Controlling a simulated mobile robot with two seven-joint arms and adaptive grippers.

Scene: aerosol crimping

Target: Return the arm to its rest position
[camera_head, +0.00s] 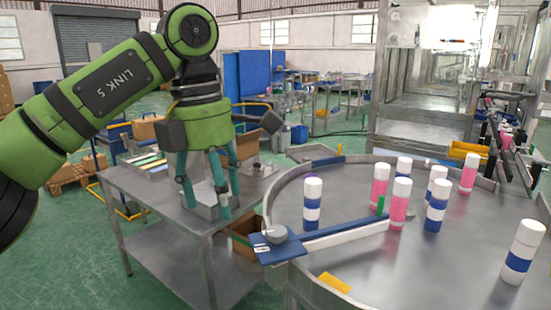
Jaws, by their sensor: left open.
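My left arm comes in from the left, green and black. It bends down to my left gripper (205,200), which points downward with its fingers spread. The gripper is open and I see nothing held in it. It hangs in front of a steel side table (150,195), left of the round table; whether the fingers touch anything there I cannot tell. My right gripper is not in view.
A round steel table (415,270) with a raised rim fills the right. Pink cans (400,205) and blue-and-white cans (312,205) stand upright on it. A guide bar (345,232) crosses its left part. A cardboard box (243,240) sits below its left edge.

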